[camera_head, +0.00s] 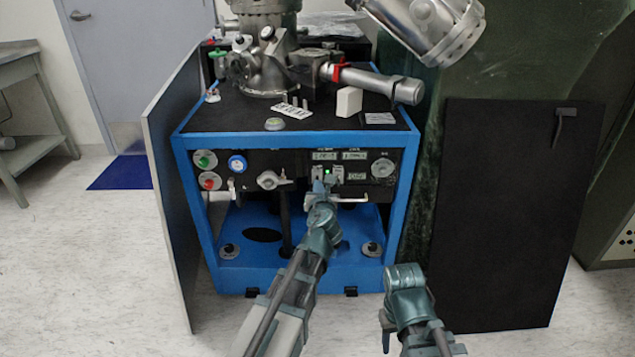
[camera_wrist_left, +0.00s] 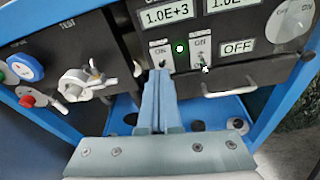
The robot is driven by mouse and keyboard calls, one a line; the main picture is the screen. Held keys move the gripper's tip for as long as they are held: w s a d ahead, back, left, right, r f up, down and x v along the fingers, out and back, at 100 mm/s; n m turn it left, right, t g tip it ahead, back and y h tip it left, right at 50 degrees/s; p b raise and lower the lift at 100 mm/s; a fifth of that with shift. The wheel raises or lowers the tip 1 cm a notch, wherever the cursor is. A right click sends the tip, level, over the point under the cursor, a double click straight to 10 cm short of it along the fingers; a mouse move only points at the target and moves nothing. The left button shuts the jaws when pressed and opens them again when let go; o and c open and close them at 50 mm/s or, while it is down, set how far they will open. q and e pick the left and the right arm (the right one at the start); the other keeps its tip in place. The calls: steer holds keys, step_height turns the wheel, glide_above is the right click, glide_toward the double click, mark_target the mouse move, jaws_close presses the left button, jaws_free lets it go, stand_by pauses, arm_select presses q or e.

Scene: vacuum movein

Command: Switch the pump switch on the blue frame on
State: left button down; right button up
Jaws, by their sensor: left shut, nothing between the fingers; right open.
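The blue frame (camera_head: 190,215) stands ahead with a black control panel. Two small toggle switches, a left one (camera_wrist_left: 166,65) and a right one (camera_wrist_left: 204,62), sit on pale plates marked ON, with a lit green lamp (camera_wrist_left: 180,48) between them. My left gripper (camera_head: 320,188) is shut and empty. In the left wrist view its fingertips (camera_wrist_left: 160,74) are just below the left switch and partly cover it; contact cannot be told. My right gripper (camera_head: 385,330) is open, low in front of the frame.
A handle bar (camera_wrist_left: 230,88) lies below the right switch. A valve knob (camera_head: 268,180) and coloured buttons are on the panel's left. Steel vacuum parts (camera_head: 262,60) stand on top. A grey side panel (camera_head: 165,190) and a black board (camera_head: 510,210) flank the frame.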

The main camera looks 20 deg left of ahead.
arm_select(q)
steer(key=s+r+p, duration=0.1)
steer(key=s, duration=0.1)
steer(key=s+d+r+p, duration=0.1)
steer(key=r, duration=0.1)
steer(key=shift+s+d, duration=0.2)
steer(key=shift+s, duration=0.2)
